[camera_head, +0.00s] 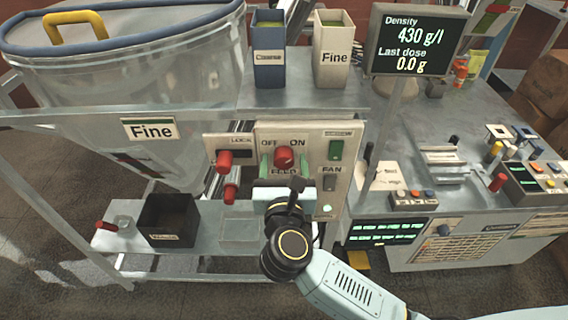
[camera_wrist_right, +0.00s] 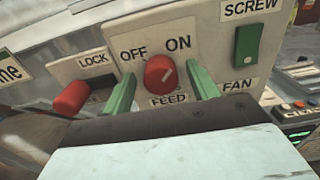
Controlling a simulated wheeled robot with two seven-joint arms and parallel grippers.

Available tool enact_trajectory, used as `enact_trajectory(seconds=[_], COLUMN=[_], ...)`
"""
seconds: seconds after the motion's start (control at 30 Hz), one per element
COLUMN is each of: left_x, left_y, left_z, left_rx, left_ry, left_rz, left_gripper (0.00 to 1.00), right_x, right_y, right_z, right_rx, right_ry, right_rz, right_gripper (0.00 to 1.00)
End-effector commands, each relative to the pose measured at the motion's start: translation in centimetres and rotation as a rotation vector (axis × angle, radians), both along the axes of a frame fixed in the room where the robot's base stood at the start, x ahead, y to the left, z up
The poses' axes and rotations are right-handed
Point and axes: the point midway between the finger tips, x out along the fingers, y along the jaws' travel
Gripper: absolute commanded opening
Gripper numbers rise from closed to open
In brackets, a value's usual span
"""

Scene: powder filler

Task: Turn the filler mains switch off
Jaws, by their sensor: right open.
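A red rotary knob (camera_head: 285,157) sits on the filler's pale control panel (camera_head: 347,144), below the words OFF and ON. My right gripper (camera_head: 284,167) is at the panel front. In the wrist view its two green fingers (camera_wrist_right: 161,82) are open, one on each side of the knob, with a visible gap on both sides. I read no mains label. My left gripper is out of view.
A red LOCK handle (camera_wrist_right: 71,98) is left of the knob. A green SCREW switch (camera_head: 335,150) and grey FAN switch (camera_head: 330,182) are on the right. A density display (camera_head: 418,40) stands above. A black box (camera_head: 168,217) stands on the lower shelf.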

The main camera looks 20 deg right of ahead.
Motion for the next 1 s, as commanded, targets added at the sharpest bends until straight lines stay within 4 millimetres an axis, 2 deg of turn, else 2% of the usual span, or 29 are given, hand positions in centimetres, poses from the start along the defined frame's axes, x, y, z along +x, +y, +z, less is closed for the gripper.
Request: enact_trajectory(seconds=[0.03,0.3,0.4,0.77,1.0], left_x=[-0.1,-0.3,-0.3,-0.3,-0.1], left_y=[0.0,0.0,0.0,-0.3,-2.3], left_z=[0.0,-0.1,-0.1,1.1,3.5], left_rx=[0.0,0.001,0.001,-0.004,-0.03], left_ry=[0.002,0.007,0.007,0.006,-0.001], left_rz=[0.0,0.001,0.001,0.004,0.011], left_gripper=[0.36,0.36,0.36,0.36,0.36], right_x=[0.0,0.0,-0.1,-0.1,-0.1], right_y=[0.0,0.0,0.0,0.0,0.1], right_z=[0.0,0.0,0.0,0.1,0.3], right_rx=[0.0,-0.001,-0.001,-0.071,-0.235], right_ry=[0.0,0.0,0.0,0.024,0.073], right_rz=[0.0,0.0,0.0,-0.002,-0.002], right_gripper=[0.59,0.24,0.14,0.14,0.14])
